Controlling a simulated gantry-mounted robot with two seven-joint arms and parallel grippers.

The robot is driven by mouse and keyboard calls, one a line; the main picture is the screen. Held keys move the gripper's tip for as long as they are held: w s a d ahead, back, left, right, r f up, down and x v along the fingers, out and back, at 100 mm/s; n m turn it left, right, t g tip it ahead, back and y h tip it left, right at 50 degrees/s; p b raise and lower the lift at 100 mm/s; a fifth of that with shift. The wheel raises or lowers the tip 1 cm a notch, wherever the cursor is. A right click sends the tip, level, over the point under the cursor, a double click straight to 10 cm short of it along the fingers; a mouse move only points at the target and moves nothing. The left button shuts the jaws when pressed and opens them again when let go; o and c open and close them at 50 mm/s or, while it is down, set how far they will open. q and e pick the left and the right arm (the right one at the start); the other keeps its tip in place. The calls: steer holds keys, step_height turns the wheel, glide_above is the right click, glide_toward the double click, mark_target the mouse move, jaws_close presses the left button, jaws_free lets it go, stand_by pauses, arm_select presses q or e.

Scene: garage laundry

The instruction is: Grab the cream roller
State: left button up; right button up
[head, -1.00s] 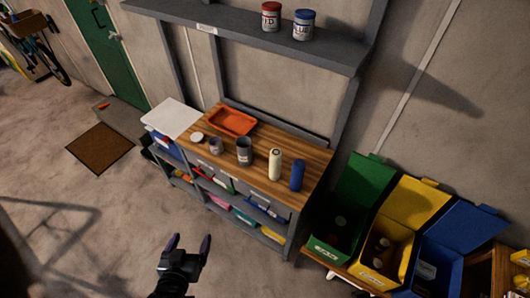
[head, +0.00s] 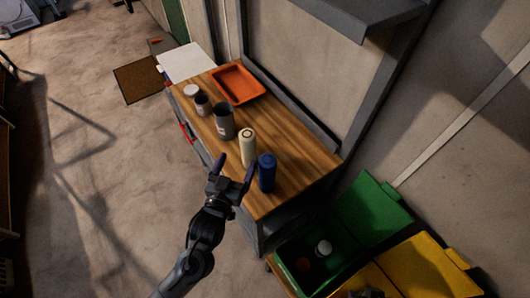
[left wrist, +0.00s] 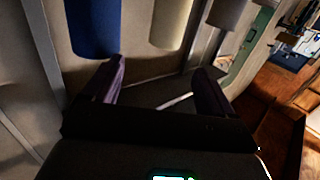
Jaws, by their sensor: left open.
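The cream roller (head: 248,146) stands upright near the front edge of the wooden workbench (head: 293,142), between a grey can and a blue roller. My left gripper (head: 235,170) is open and empty just in front of the cream roller, its fingers spread toward it. In the left wrist view, the cream roller (left wrist: 172,22) is at the top, beyond the gap between the fingertips (left wrist: 160,80); no contact shows. Its other end is cut off there.
The blue roller (head: 267,172) stands close to the right finger. The grey can (head: 224,121), a smaller can (head: 202,104), a white lid (head: 190,90) and an orange tray (head: 238,84) are farther left. Green (head: 372,210) and yellow (head: 421,262) bins stand at the right.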

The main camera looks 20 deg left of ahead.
mark_target(244, 145)
arm_select(q)
steer(key=w, duration=0.2)
steer(key=w+f+b, duration=0.1)
steer(key=w, duration=0.1)
steer(key=w+b, duration=0.1)
steer(key=w, duration=0.1)
steer(key=shift+w+a+f, duration=0.1)
steer(key=shift+a+f, duration=0.05)
steer(key=shift+a, duration=0.2)
steer(key=shift+w+f, duration=0.15)
steer(key=shift+w, duration=0.3)
steer(key=shift+w+f, duration=0.2)
steer(key=shift+w, duration=0.9)
steer(key=shift+w+f, duration=0.15)
steer(key=shift+w, duration=0.95)
arm_select(e)
steer(key=f, duration=0.2)
steer(key=a+f, duration=0.1)
steer(key=shift+s+a+f, duration=0.1)
steer(key=shift+s+f, duration=0.15)
steer(key=shift+s, duration=0.05)
arm_select(q)
steer(key=c, duration=1.4)
